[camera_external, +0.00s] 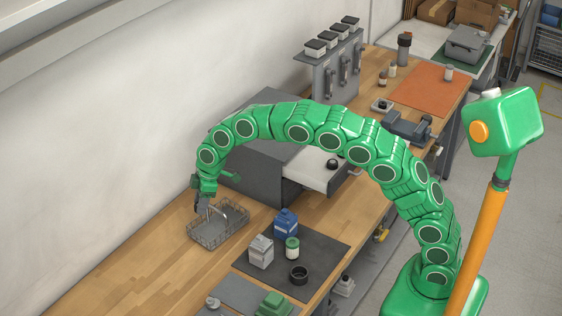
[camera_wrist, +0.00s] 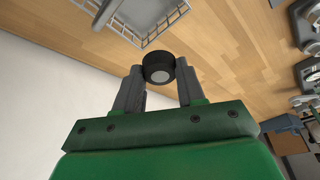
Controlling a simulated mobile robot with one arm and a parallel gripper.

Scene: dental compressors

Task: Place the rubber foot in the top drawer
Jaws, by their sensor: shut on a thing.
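My gripper (camera_wrist: 158,78) is shut on the rubber foot (camera_wrist: 158,68), a short black cylinder with a grey centre, held between the two fingertips in the wrist view. In the external view my gripper (camera_external: 202,203) points down at the wire basket, and the foot cannot be made out clearly there. The grey drawer cabinet (camera_external: 285,190) stands to the right of my gripper, partly behind my arm. Its top drawer (camera_external: 310,172) is pulled open, with a pale inside.
The wire basket (camera_external: 205,238) is below my gripper and also shows in the wrist view (camera_wrist: 148,38). The wall is close at left.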

